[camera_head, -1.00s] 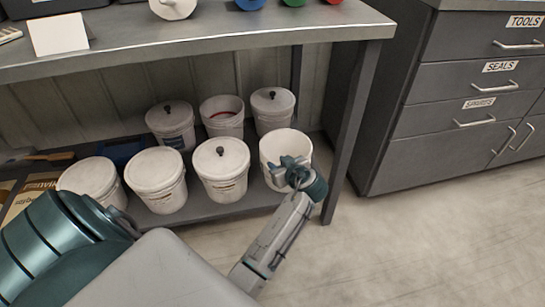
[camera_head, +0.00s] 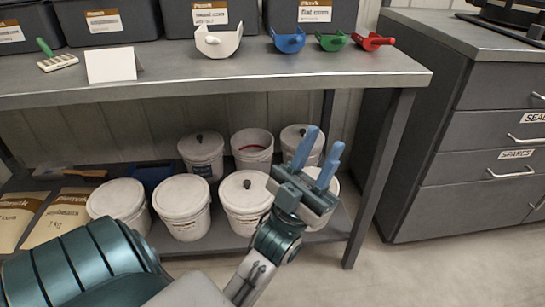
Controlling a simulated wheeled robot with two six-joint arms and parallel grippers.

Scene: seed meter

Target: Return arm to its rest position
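My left gripper (camera_head: 318,163) is open and empty, with its two blue fingers pointing up and apart. It is in front of the lower shelf of the metal table, and in the picture it covers most of a white bucket (camera_head: 333,186) at the shelf's right end. My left arm comes in from the lower left. My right gripper is not in view.
The table top (camera_head: 200,75) carries scoops, including a white scoop (camera_head: 218,41) and a red scoop (camera_head: 373,41), and dark bins behind. Several white buckets stand on the lower shelf (camera_head: 205,243). A grey drawer cabinet (camera_head: 455,200) is at right. Floor between is clear.

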